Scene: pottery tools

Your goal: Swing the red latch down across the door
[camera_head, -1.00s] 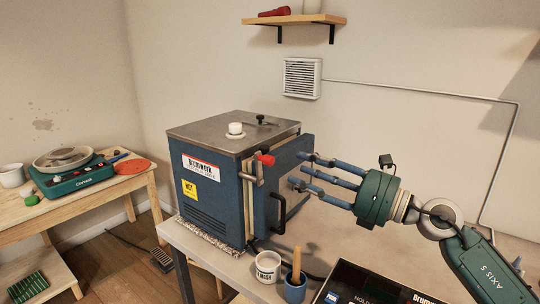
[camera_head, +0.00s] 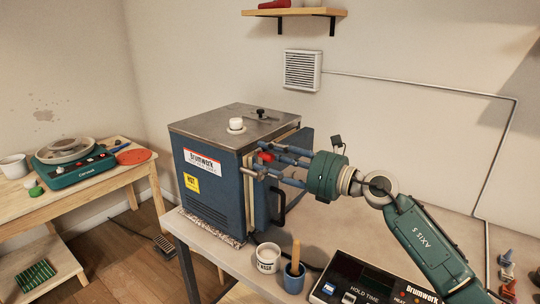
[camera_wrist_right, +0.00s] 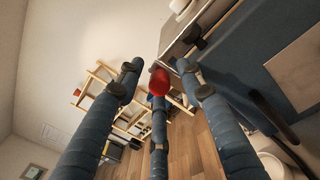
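The blue kiln (camera_head: 215,185) stands on the table with its door (camera_head: 292,190) at its right side, carrying a black handle (camera_head: 279,210). The red latch (camera_head: 265,156) shows as a red knob near the top front edge of the kiln. It also shows in the right wrist view (camera_wrist_right: 159,82). My right gripper (camera_head: 267,162) reaches in from the right, its three blue fingers spread around the knob. In the wrist view, the knob lies between the fingertips with gaps visible at its sides; whether any finger touches it is unclear. My left gripper is out of view.
A white mug (camera_head: 267,258) and a blue cup (camera_head: 294,278) with a wooden handle in it stand in front of the kiln. A dark control box (camera_head: 370,288) lies to their right. A pottery wheel (camera_head: 72,170) stands on the left table.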

